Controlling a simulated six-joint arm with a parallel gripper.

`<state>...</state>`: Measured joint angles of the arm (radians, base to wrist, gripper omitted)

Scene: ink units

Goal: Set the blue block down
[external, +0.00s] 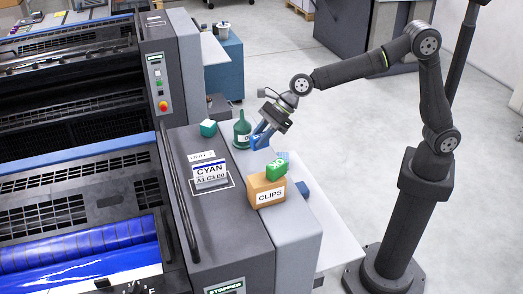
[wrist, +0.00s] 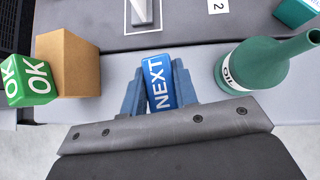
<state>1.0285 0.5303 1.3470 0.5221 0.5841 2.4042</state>
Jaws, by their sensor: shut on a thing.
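The blue block (wrist: 158,80) has white lettering on its face and is held between the two blue-grey fingers of my gripper (wrist: 160,90) in the wrist view. In the external view my gripper (external: 263,135) points down over the light grey ledge (external: 290,232) of the machine, with the blue block (external: 256,141) at its fingertips. The gripper is shut on the block. The block lies between the green oil bottle (external: 242,131) and the tan clips box (external: 266,190), apart from both. I cannot tell whether its underside touches the ledge.
A green block marked OK (external: 276,168) is by the clips box; it also shows in the wrist view (wrist: 28,80). A CYAN sign (external: 210,174) and a teal block (external: 208,128) stand on the dark machine top (external: 235,245). Bare ledge surrounds the fingers.

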